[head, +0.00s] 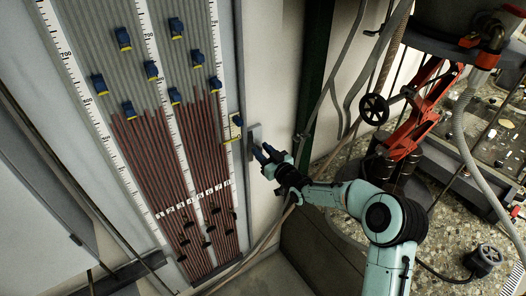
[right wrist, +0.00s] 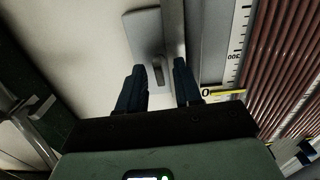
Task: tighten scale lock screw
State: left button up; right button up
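My right gripper (head: 262,152) is at the right edge of the tube board, just below a grey plate (head: 254,133). In the right wrist view its two dark blue fingers (right wrist: 159,68) are apart. The grey plate (right wrist: 144,34) lies ahead of them, with a small dark upright tab (right wrist: 158,74) at its lower end, seen between the fingers. This tab may be the lock screw; I cannot tell for sure, nor whether a finger touches it. A white scale (right wrist: 238,45) runs to the right of the fingers. My left gripper is not in view.
The board holds several reddish-brown tubes (head: 150,150) and blue-yellow markers (head: 123,38). A yellow pointer (right wrist: 228,93) is close to the right finger. To the right are a black handwheel (head: 374,109), a red jack (head: 420,105) and grey hoses.

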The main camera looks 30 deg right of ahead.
grip_shut()
jog(key=shift+m, duration=0.5)
jog(key=m, duration=1.2)
jog(key=shift+d+f+m+b, duration=0.15)
jog(key=shift+d+m+b, duration=0.05)
jog(key=shift+m+b, duration=0.2)
jog(key=m+p, duration=0.1)
jog(key=m, duration=0.4)
jog(key=shift+f+m, duration=0.1)
jog(key=shift+m, duration=0.3)
jog(key=shift+a, duration=0.1)
dwell(0.8)
